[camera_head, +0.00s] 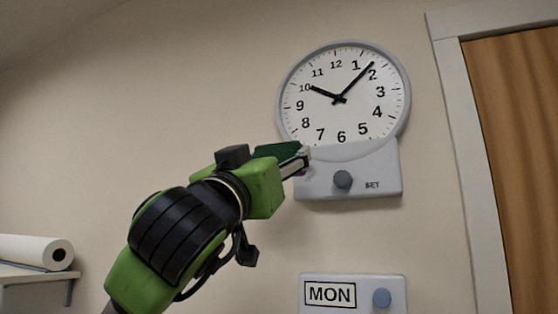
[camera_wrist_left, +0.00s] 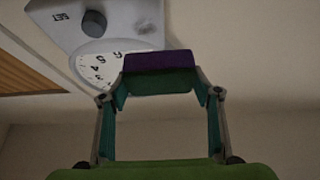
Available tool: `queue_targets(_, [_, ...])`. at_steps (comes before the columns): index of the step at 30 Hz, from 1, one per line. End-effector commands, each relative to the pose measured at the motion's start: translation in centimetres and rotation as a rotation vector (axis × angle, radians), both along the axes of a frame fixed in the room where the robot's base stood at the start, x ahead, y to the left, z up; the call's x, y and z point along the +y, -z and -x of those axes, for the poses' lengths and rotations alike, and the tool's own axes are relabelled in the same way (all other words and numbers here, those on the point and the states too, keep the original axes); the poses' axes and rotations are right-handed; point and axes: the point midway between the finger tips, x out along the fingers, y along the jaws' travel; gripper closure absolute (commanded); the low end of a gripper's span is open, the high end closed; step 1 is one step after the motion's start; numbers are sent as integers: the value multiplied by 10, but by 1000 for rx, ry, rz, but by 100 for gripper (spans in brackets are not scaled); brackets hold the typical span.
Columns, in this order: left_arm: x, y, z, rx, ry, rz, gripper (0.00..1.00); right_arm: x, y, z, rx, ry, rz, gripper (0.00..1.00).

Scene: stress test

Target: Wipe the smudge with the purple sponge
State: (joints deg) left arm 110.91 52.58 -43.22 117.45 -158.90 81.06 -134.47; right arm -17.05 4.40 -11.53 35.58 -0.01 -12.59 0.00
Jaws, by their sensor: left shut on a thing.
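The purple sponge (camera_wrist_left: 160,62), with a dark green layer, is gripped between the two fingers of my left gripper (camera_wrist_left: 160,92) in the wrist view. In the head view my left gripper (camera_head: 296,162) reaches the left edge of the grey panel (camera_head: 372,184) under the wall clock. A faint grey smudge (camera_wrist_left: 146,27) shows on the panel in the wrist view, just beyond the sponge and apart from it in the picture. In the head view the gripper's tip mostly covers that area. I cannot tell whether the sponge touches the panel. My right gripper is not in view.
The round clock (camera_head: 340,120) is above the panel, which carries a dark knob (camera_head: 343,179). A lower panel marked MON (camera_head: 330,293) has a blue-grey button. A wooden door (camera_head: 520,150) is at right, a paper roll (camera_head: 35,252) on a shelf at left.

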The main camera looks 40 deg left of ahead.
Motion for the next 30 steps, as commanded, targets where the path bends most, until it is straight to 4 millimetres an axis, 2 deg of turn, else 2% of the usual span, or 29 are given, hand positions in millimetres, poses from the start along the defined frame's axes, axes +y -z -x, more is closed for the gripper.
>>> queue_targets(15, [11, 1, -49, 5, 1, 1, 59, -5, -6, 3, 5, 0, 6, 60])
queue_targets(30, [13, 2, -56, 3, 1, 0, 59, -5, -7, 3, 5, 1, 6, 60])
